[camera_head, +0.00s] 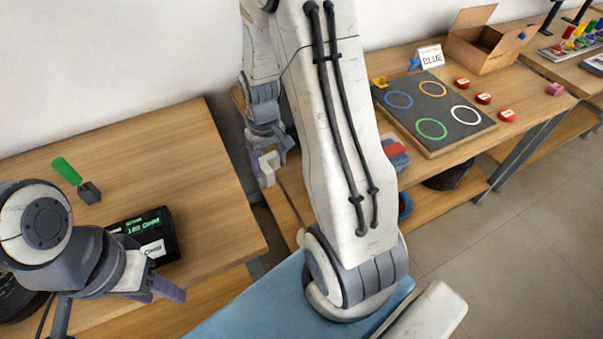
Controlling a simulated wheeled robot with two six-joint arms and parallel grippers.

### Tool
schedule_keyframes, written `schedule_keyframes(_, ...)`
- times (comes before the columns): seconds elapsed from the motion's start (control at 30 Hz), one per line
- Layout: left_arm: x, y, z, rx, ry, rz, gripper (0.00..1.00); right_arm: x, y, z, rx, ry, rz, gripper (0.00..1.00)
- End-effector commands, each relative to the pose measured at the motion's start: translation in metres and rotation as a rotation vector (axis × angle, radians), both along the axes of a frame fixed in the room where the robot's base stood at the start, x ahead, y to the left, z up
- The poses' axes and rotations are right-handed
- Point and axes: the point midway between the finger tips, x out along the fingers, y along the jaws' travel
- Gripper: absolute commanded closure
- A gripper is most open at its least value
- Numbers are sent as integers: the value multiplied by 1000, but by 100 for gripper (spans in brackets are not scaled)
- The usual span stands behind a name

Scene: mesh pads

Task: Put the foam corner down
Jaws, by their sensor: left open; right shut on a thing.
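My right gripper (268,155) hangs near the middle of the head view, over the gap between the left table and the right table. It is shut on a small pale, angular piece, which looks like the foam corner (268,170). The piece is held in the air, below the grey fingers, and part of it is hidden by them. My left gripper (155,288) is open, at the lower left, in front of the black display box. I see nothing between its fingers.
The left wooden table (150,150) has a wide clear top, with a green-topped item (67,171) and a black display box (150,238).

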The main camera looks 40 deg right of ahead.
Motion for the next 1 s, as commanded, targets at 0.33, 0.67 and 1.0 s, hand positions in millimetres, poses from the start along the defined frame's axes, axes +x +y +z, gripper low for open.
schedule_keyframes(0.33,0,0,11,0,0,0,50,-30,-89,26,2,5,-127,78)
schedule_keyframes(0.67,0,0,13,0,0,0,50,-29,-89,-22,1,3,-125,78)
schedule_keyframes(1.0,0,0,15,0,0,0,50,-28,-88,-64,1,2,-123,78)
